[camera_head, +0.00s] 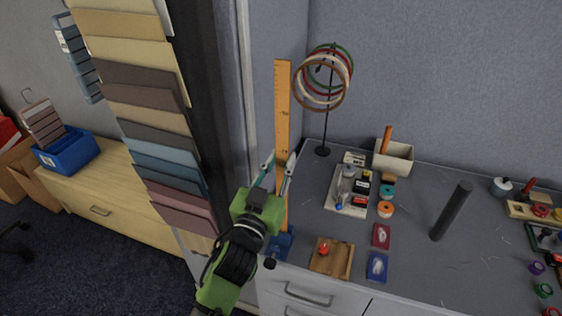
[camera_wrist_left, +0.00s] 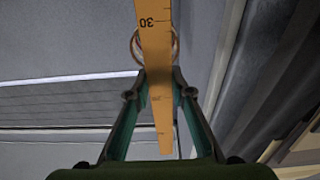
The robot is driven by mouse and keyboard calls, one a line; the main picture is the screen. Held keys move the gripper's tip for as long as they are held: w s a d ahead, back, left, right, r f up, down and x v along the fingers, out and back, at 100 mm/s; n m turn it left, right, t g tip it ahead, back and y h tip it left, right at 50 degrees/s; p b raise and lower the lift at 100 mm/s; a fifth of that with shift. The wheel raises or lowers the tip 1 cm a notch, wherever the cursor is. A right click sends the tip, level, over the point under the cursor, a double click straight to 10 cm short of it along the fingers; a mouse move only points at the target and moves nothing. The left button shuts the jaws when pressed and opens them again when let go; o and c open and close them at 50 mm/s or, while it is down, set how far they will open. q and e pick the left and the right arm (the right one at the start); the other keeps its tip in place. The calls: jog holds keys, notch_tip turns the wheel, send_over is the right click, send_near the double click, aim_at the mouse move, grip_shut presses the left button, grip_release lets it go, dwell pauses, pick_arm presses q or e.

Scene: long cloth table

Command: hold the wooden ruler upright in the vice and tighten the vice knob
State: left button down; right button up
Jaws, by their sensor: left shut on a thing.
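The wooden ruler (camera_head: 283,105) stands upright near the left end of the grey table in the head view. Its lower end reaches down to the blue vice (camera_head: 284,243) at the table's front left edge; whether it sits between the vice jaws is hard to tell. A small dark knob (camera_head: 269,262) shows at the vice's lower left. My left gripper (camera_head: 280,160) is shut on the ruler around mid-height, above the vice. In the left wrist view the ruler (camera_wrist_left: 155,40) passes between the fingers. My right gripper is not in view.
A wooden tray with a red item (camera_head: 331,262) lies right of the vice. A ring stand (camera_head: 326,125) stands behind the ruler to the right. Fabric sample panels (camera_head: 150,130) hang close on the left.

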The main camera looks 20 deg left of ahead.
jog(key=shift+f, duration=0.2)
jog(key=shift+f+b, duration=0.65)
jog(key=shift+b, duration=0.2)
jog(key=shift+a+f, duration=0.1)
dwell(0.3)
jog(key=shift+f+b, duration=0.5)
jog(key=shift+b, duration=0.15)
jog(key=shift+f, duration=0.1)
